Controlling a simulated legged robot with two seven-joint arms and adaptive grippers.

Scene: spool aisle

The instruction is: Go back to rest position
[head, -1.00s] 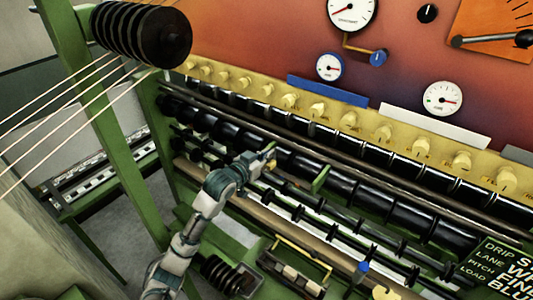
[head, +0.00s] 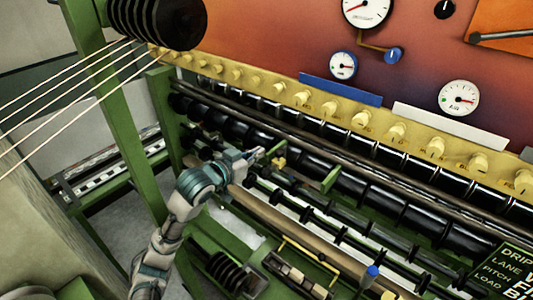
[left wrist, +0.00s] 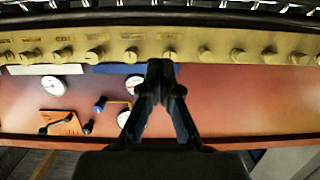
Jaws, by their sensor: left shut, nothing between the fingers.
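My left gripper (head: 256,156) is shut and empty in the head view. Its arm comes up from the bottom left, and the fingertips are in front of the black rollers (head: 330,160) of the green machine. In the left wrist view the gripper (left wrist: 160,66) shows dark, with its fingertips together. Behind it in that view are the red panel and the yellow rail of knobs. I cannot tell whether the fingertips touch any part of the machine. My right gripper is not in view.
A green post (head: 120,130) and a black spool (head: 160,22) with pale threads stand at the left. The yellow knob rail (head: 290,93) runs below the red panel (head: 260,40) with its gauges. A blue-topped knob (head: 372,271) and a black sign (head: 505,268) are at the lower right.

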